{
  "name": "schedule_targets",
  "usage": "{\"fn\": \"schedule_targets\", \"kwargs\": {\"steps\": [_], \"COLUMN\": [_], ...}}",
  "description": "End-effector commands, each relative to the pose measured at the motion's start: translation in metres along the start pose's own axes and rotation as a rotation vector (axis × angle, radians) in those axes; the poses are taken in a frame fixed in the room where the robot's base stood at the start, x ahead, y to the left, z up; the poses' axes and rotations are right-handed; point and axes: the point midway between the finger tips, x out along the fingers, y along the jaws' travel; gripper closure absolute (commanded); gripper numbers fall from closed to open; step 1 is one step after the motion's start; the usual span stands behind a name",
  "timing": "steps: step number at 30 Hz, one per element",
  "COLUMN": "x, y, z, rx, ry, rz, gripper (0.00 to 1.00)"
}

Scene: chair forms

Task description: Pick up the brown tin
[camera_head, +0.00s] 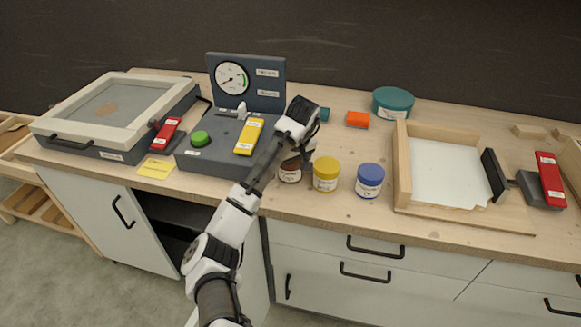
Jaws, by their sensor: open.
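The brown tin (290,174) stands upright near the front edge of the bench, a small jar with a pale label. Its upper part is partly hidden behind my arm and gripper. My gripper (306,153) is open, pointing down at the tin's upper right side in the picture. I cannot tell whether the fingers touch the tin or stand around it. A yellow-lidded jar (326,175) and a blue-lidded jar (369,181) stand to the right of the tin.
Left of the tin is a dark control box (208,160) with a gauge panel (270,73). A teal tin (393,103) and an orange block (357,119) lie behind. A wooden-framed tray (402,170) is at right.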

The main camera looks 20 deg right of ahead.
Motion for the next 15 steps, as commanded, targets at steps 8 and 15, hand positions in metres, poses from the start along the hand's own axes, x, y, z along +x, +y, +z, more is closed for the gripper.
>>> {"fn": "schedule_targets", "kwargs": {"steps": [8,15], "x": [0.0018,0.0016], "y": [-0.0001,-0.0001], "z": [0.0002,0.0002], "rx": [0.0,0.0], "ry": [0.0,0.0], "rz": [0.0,0.0], "gripper": [0.16,0.48]}}
